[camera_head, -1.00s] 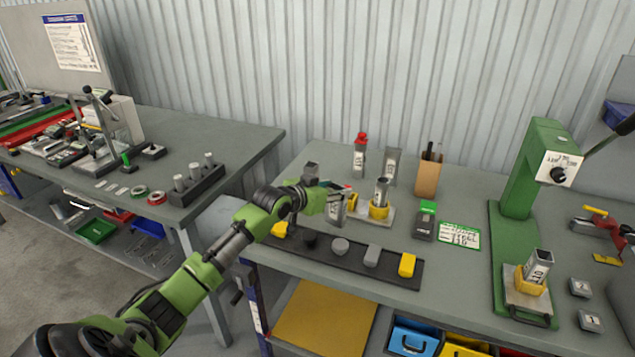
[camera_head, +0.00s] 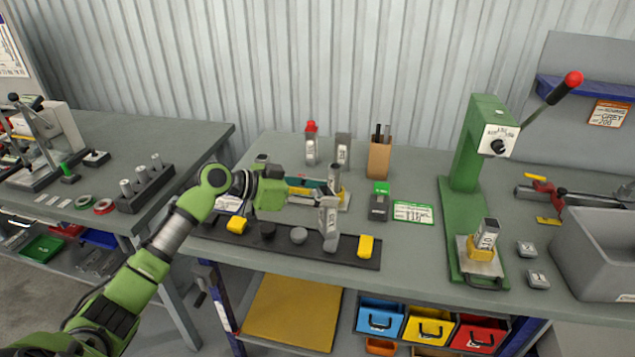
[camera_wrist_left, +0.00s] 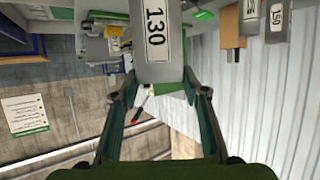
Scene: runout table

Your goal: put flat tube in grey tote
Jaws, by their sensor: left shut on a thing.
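My left gripper (camera_head: 322,194) is shut on a grey rectangular tube (camera_head: 328,226). The tube hangs from the fingers over the dark strip at the table's front. In the left wrist view the tube (camera_wrist_left: 158,42) carries a label reading 130 and sits between the fingertips (camera_wrist_left: 160,80). I take it for the flat tube. The grey tote (camera_head: 598,262) stands at the right edge of the head view, partly cut off, well to the right of the gripper. Its inner floor is hidden. My right gripper is not in view.
A green press (camera_head: 468,150) with a tube (camera_head: 487,234) in its yellow nest stands between gripper and tote. Other tubes (camera_head: 343,150), a brown pen holder (camera_head: 379,160) and a green-topped device (camera_head: 379,202) stand behind. Small numbered blocks (camera_head: 538,279) lie beside the tote.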

